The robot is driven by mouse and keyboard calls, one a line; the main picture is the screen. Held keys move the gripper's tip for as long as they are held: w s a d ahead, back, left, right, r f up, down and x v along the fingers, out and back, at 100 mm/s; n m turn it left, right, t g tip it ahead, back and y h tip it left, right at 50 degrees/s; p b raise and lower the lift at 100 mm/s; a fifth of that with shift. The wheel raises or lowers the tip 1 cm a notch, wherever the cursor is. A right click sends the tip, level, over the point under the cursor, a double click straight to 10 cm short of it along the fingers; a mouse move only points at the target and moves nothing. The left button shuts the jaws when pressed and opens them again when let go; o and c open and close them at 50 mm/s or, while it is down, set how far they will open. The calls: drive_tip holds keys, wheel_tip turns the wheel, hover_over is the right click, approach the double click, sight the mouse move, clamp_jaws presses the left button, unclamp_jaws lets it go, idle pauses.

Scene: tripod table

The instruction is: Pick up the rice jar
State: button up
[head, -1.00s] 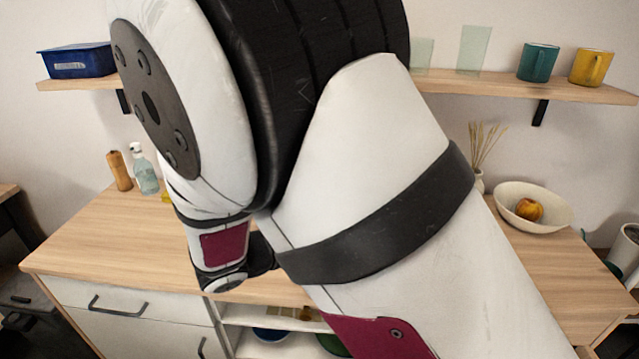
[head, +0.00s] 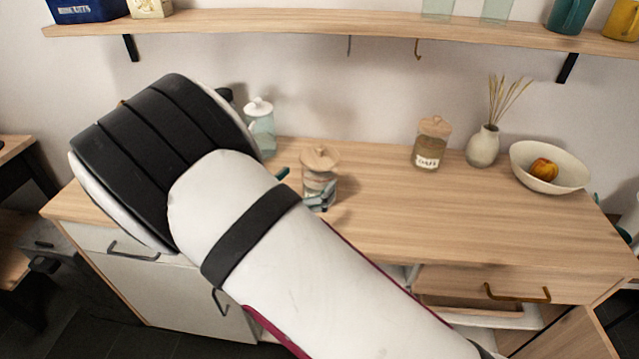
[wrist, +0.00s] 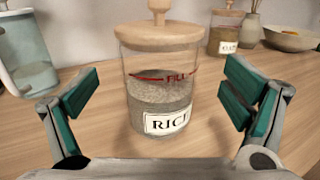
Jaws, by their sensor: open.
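The rice jar (wrist: 160,95) is a clear glass jar with a wooden knobbed lid, a red fill line and a "RICE" label. It stands upright on the wooden counter and is partly filled with pale grain. In the head view the jar (head: 320,172) is near the counter's middle left, its lower part partly covered by my gripper. My gripper (wrist: 158,92) is open, with one green-padded finger on each side of the jar in the wrist view. Neither finger visibly touches the glass. In the head view only bits of my gripper (head: 302,188) show past my arm.
A glass jug (wrist: 22,55) with a white lid stands left of the jar. A second, labelled jar (head: 431,145), a vase (head: 482,147) and a bowl (head: 548,180) with fruit stand to the right. A shelf (head: 300,24) runs above. The counter's front right is clear.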

drive_tip(key=shift+x, duration=3)
drive_tip(key=shift+f, duration=0.2)
drive_tip(key=shift+c, duration=0.5)
drive_tip(key=c, duration=1.8)
